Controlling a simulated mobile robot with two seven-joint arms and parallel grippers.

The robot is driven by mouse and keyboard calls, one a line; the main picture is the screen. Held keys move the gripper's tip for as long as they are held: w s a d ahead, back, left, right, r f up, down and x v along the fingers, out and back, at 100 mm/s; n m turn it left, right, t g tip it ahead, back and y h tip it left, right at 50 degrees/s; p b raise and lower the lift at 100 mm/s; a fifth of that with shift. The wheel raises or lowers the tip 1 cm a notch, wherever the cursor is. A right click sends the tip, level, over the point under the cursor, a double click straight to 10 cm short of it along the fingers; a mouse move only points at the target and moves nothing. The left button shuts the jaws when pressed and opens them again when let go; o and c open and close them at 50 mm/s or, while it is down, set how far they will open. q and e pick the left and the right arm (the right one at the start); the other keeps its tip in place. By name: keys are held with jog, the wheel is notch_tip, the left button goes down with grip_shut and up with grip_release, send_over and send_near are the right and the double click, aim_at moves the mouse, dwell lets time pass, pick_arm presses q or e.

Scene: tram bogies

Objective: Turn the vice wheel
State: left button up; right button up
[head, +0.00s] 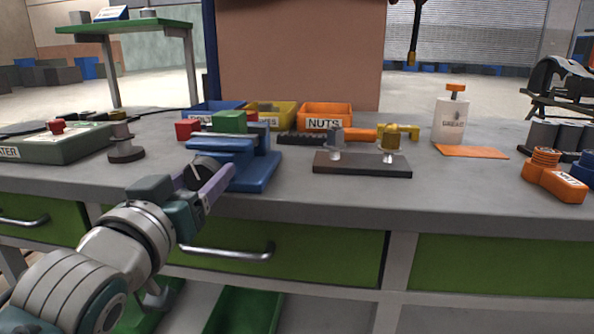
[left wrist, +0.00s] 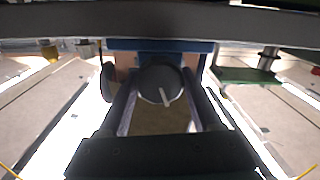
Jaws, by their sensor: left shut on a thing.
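The blue vice (head: 258,170) stands at the front edge of the grey bench, with a green block (head: 229,121) on top. Its dark round wheel (head: 201,168) faces the front of the bench. My left gripper (head: 212,179) is at the wheel, with one finger on each side, and is shut on it. In the left wrist view the wheel (left wrist: 160,78) sits between the fingers, with a pale line on its face slanting down to the right. Part of the vice is hidden behind the wheel there. My right gripper is not in view.
Yellow (head: 270,114) and orange (head: 325,116) bins stand behind the vice. A dark block with fittings (head: 362,164) lies to its right, and a green box (head: 62,144) to its left. Below are green drawers with a metal handle (head: 228,252).

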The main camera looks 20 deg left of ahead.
pick_arm(q)
jog(key=shift+m, duration=0.4)
jog(key=shift+r+m+p, duration=0.1)
jog(key=shift+m+p, duration=0.4)
jog(key=shift+m, duration=0.5)
jog(key=m, duration=0.2)
jog(key=shift+m, duration=0.3)
jog(key=m, duration=0.3)
jog(key=shift+p, duration=0.4)
jog(key=shift+d+m, duration=0.1)
jog(key=shift+m, duration=1.6)
jog(key=o, duration=1.4)
